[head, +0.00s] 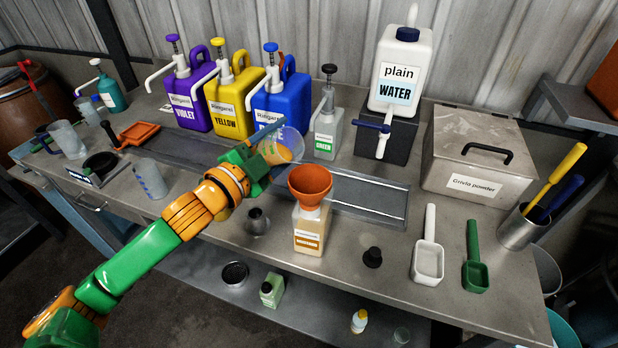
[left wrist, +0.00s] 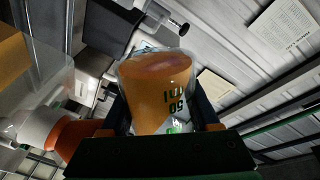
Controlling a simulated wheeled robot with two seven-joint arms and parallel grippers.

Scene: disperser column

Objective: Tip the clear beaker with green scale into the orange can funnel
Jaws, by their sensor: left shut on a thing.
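My left gripper (head: 258,158) is shut on the clear beaker (head: 291,141), which holds orange liquid. The beaker looks tilted and is held up above the bench, behind and left of the orange funnel (head: 310,181). The left wrist view shows the beaker (left wrist: 160,88) between the fingers, with dark and green scale marks partly hidden low on its wall. The funnel sits upright in the neck of a cream can (head: 309,228) with an orange label. I see no liquid stream between the beaker and the funnel. My right gripper is out of view.
Violet (head: 188,95), yellow (head: 232,103) and blue (head: 281,101) pump jugs stand behind the beaker. A small green-labelled pump bottle (head: 328,135) is close on its right. A dark flask (head: 257,221) stands left of the can, and a black stopper (head: 372,257) lies to its right.

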